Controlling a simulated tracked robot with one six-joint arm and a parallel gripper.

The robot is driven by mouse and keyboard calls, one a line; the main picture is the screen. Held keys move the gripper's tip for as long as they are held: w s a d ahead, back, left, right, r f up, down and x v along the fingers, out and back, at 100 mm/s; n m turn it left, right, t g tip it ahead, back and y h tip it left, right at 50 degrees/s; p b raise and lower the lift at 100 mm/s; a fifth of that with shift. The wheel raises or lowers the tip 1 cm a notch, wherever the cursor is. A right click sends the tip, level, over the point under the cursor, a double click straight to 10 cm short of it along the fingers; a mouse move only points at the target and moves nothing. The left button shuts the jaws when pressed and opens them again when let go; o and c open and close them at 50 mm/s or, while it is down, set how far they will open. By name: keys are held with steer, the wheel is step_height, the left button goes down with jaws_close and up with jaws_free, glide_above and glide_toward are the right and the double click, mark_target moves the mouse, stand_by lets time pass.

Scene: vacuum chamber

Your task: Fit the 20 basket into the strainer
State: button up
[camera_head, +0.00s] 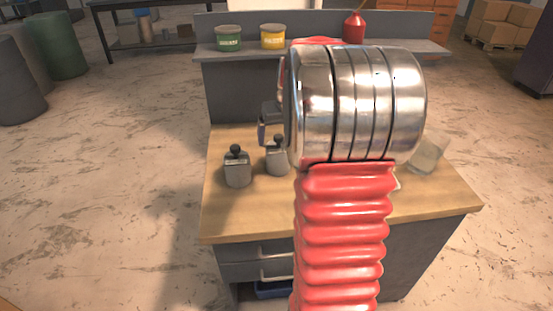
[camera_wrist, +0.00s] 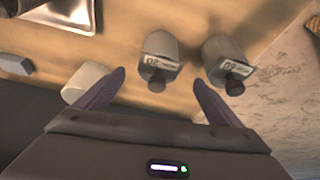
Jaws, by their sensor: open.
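My gripper (camera_wrist: 158,80) is open and empty in the wrist view, its two dark fingers apart. A grey canister with a black knob, the 20 basket (camera_wrist: 160,55), lies between the fingertips in that picture, apart from them; its label appears upside down. A similar canister (camera_wrist: 225,58) stands to its right, with a label that seems to read 60 upside down. In the head view the baskets appear to be the right one (camera_head: 277,160) and the left one (camera_head: 237,168). A shiny metal square-rimmed piece (camera_wrist: 70,14), possibly the strainer, is cut off at the upper left of the wrist view.
My red and metal arm hides the middle of the wooden bench (camera_head: 240,220) in the head view. A pale clear container (camera_head: 428,153) stands at the right. Green (camera_head: 228,38) and yellow (camera_head: 273,37) tins and a red bottle (camera_head: 354,28) are on the back shelf.

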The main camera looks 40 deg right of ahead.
mark_target(279, 148)
steer(key=shift+x, duration=2.7)
steer(key=shift+x, duration=2.6)
steer(key=shift+s+d, duration=0.1)
steer(key=c, duration=1.4)
